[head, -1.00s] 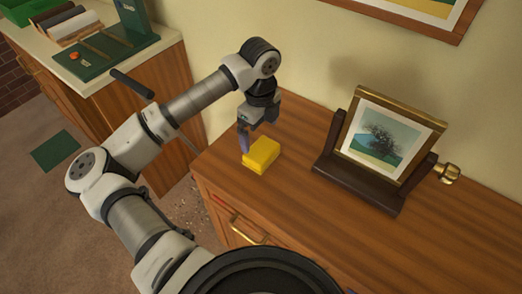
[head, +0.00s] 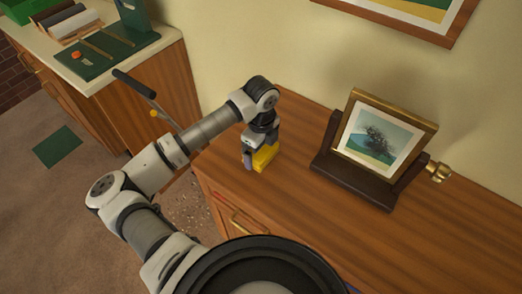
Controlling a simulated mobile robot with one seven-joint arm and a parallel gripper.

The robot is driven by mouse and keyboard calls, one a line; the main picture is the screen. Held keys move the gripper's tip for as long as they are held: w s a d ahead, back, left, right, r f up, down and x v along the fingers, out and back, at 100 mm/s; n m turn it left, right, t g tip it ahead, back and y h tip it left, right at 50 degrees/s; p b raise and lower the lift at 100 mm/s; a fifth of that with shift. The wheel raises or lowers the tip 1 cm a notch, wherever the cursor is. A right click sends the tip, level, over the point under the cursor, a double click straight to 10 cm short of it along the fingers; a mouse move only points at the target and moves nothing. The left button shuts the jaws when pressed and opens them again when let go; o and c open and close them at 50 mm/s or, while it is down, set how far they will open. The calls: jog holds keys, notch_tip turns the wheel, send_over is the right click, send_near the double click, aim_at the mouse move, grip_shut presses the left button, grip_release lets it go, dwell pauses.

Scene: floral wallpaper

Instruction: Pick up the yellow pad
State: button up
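The yellow pad (head: 265,158) is a small block on the wooden cabinet top, near its left front corner. My gripper (head: 255,157) points down at the pad, with one greyish-purple finger against or just beside its left side. The gripper's body covers the upper and left part of the pad. The other finger is hidden, so I cannot tell whether the gripper has closed on the pad. The pad appears to be still at the cabinet surface.
A tilting picture frame (head: 385,140) on a dark stand is to the right on the cabinet top (head: 440,225). Bare wood lies between it and the pad. A pale counter (head: 125,68) with green trays and rolls is at the upper left. A framed picture (head: 420,15) hangs on the wall.

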jog(key=c, duration=0.6)
jog(key=shift+r, duration=0.1)
notch_tip(320, 180, up, 20)
jog(key=b, duration=0.4)
jog(key=o, duration=0.5)
jog(key=c, duration=0.4)
